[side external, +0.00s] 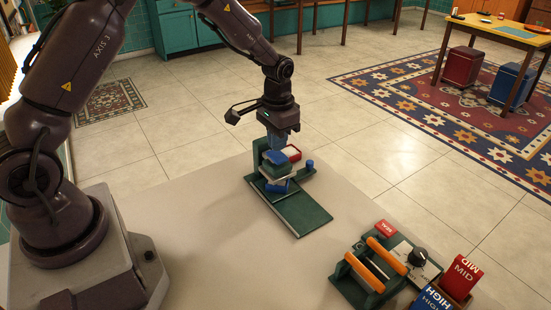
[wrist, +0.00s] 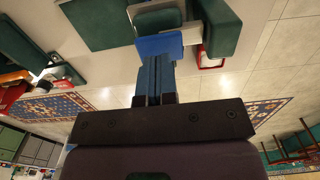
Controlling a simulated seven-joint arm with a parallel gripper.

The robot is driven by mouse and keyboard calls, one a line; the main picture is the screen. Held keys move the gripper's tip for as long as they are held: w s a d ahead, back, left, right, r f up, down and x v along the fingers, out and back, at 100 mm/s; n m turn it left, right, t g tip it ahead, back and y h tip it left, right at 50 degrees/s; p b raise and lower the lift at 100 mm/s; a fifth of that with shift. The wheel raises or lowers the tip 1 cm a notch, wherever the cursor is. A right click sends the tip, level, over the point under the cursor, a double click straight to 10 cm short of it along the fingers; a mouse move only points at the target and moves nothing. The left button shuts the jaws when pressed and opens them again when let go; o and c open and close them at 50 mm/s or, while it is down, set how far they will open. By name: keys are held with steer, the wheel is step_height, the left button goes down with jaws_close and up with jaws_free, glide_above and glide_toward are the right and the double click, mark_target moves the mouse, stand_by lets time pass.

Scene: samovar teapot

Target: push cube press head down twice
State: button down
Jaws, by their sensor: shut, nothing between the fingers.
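The cube press (side external: 300,211) is a dark green device on the table, with a long flat base and an upright at its back. Its head area shows a blue pad (side external: 275,157) on top of a green block with pale layers (side external: 276,172). The blue pad also shows in the wrist view (wrist: 160,45). A blue piece (side external: 277,187) sits lower, at the front of the stack. My gripper (side external: 277,147) is shut and empty, pointing down just over the blue pad. In the wrist view its blue fingers (wrist: 157,62) end at the pad; I cannot tell whether they touch it.
A red and white item (side external: 292,153) and a blue knob (side external: 310,164) sit at the press's right side. The table (side external: 205,225) left of the press is clear.

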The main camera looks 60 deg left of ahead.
mark_target(277, 155)
steer(key=shift+r, duration=2.05)
steer(key=s, duration=0.2)
steer(key=shift+s+d+f+g, duration=0.2)
steer(key=shift+s+f+g, duration=0.05)
steer(key=shift+s+g, duration=0.15)
steer(key=s+d+r+t, duration=0.3)
steer(key=s+r, duration=0.6)
steer(key=s, duration=0.1)
steer(key=s+d+r+t, duration=0.2)
steer(key=s+r+t, duration=0.1)
steer(key=s+r, duration=0.7)
steer(key=shift+s+d, duration=0.4)
steer(key=shift+s, duration=0.15)
